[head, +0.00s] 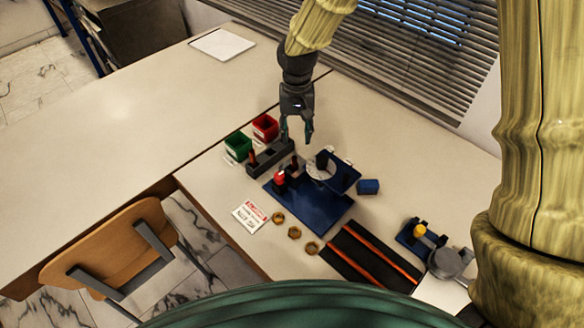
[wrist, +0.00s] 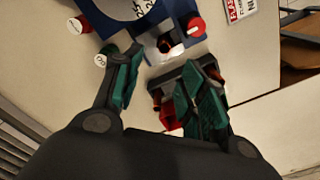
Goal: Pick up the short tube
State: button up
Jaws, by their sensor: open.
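My gripper (head: 297,132) is open and empty, pointing down above the back of the blue rig and the dark rack. In the wrist view, its two green-padded fingers (wrist: 168,72) stand apart. The dark rack (head: 268,160) holds reddish upright pieces (head: 252,157); it also shows partly behind the right finger in the wrist view (wrist: 160,84). Two round white-topped pieces, one red-sided (wrist: 76,25) and one plainer (wrist: 100,60), stand near the left finger. I cannot tell which piece is the short tube.
The blue rig (head: 312,208) carries a white dial and a red knob (head: 279,178). Green (head: 238,147) and red bins (head: 265,127) stand left of it. A blue block (head: 368,187), brass nuts (head: 294,233) and a black tray (head: 345,258) lie around. The left table is mostly clear.

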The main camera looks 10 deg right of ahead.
aim_at(295, 158)
jog(key=shift+s+f, duration=0.25)
jog(key=shift+s, duration=0.2)
jog(key=shift+s+f, duration=0.2)
jog(key=shift+f, duration=0.05)
jog(key=f, duration=0.3)
jog(key=shift+w+f+p, duration=0.3)
jog(key=shift+w+p, duration=0.05)
jog(key=shift+w, duration=0.05)
jog(key=shift+s+f, duration=0.25)
jog(key=shift+f, duration=0.3)
jog(key=shift+a+f+p, duration=0.25)
jog(key=shift+f+p, duration=0.5)
jog(key=shift+f, duration=0.35)
jog(key=shift+f+p, duration=0.4)
jog(key=shift+f, duration=1.15)
jog(key=shift+c, duration=0.3)
grip_shut()
